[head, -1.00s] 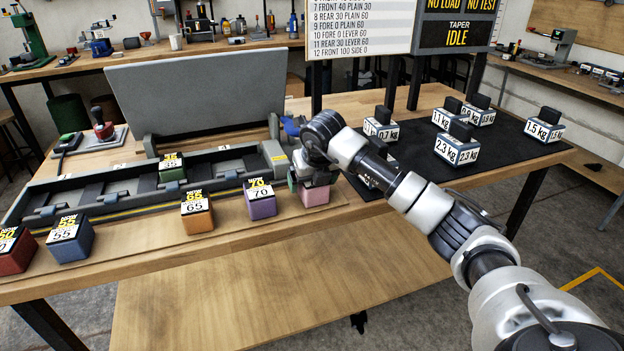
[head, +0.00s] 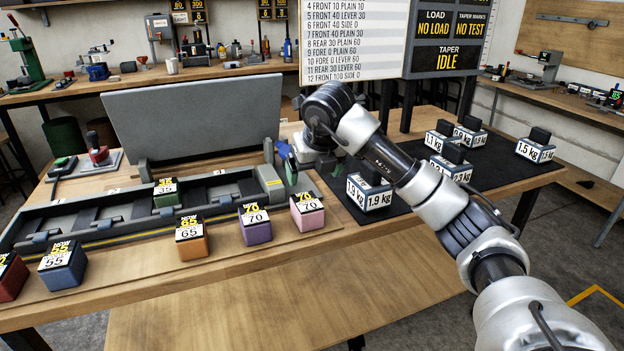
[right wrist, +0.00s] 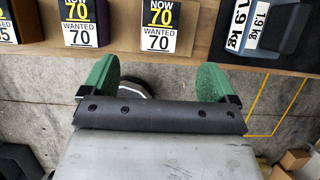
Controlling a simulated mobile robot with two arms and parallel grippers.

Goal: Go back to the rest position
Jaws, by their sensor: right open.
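My right gripper (head: 291,165) is open and empty. In the head view it is partly hidden by my arm and sits above and behind the pink block (head: 307,212), apart from it. In the right wrist view its green fingers (right wrist: 155,82) stand wide apart with only floor between them. The pink block and the purple block (head: 255,225), both marked 70, stand on the table's front strip. My left gripper is not in view.
An orange block (head: 191,240), a blue block (head: 64,266) and a red block (head: 10,279) stand farther left. A green block (head: 166,193) sits in the long grey rack (head: 120,235). Several kilogram weights stand on the dark mat (head: 495,165) at right.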

